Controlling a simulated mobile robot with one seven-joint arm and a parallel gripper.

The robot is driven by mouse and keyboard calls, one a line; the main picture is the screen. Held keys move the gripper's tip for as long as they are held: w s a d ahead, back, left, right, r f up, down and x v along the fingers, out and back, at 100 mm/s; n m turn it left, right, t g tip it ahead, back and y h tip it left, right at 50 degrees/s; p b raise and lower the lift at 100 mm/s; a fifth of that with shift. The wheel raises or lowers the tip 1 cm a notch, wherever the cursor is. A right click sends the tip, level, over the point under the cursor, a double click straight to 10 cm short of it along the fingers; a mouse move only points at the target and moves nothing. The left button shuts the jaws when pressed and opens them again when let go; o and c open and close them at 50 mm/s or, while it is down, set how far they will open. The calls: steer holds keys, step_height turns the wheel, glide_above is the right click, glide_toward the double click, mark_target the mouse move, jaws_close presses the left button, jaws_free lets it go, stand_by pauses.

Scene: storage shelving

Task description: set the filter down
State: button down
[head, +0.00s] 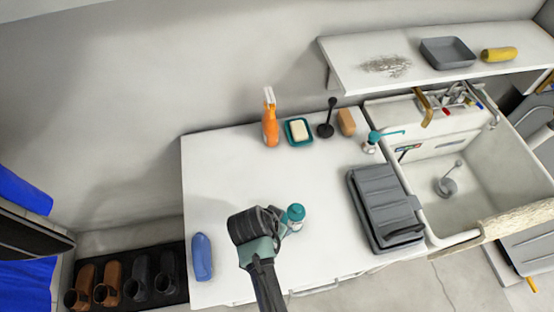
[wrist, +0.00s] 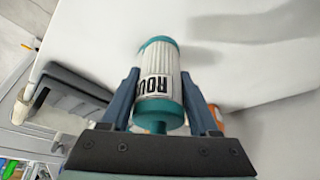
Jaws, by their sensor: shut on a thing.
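The filter is a white ribbed cylinder with teal ends and dark lettering; it fills the middle of the wrist view (wrist: 158,58). In the head view its teal end and part of its white side (head: 294,215) show just right of my gripper (head: 279,222). In the wrist view my gripper (wrist: 160,82) has its two blue fingers shut on the filter's sides. The filter is over the front middle of the white counter (head: 225,175). I cannot tell whether it touches the surface.
An orange spray bottle (head: 269,122), a soap dish (head: 299,132), a black plunger-like tool (head: 326,125) and a tan block (head: 346,122) line the back. A blue bottle (head: 202,256) lies front left. The counter's left middle is clear.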

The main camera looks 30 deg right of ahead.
steer(key=shift+a+f, duration=0.1)
steer(key=shift+f, duration=3.1)
steer(key=shift+f+b, duration=0.2)
steer(key=shift+b, duration=0.15)
steer(key=shift+c, duration=0.7)
jaws_free()
steer(key=shift+r, duration=0.3)
steer(key=p+v, duration=0.1)
steer(key=v, duration=1)
steer(key=shift+a+r, duration=0.2)
steer(key=shift+r, duration=0.15)
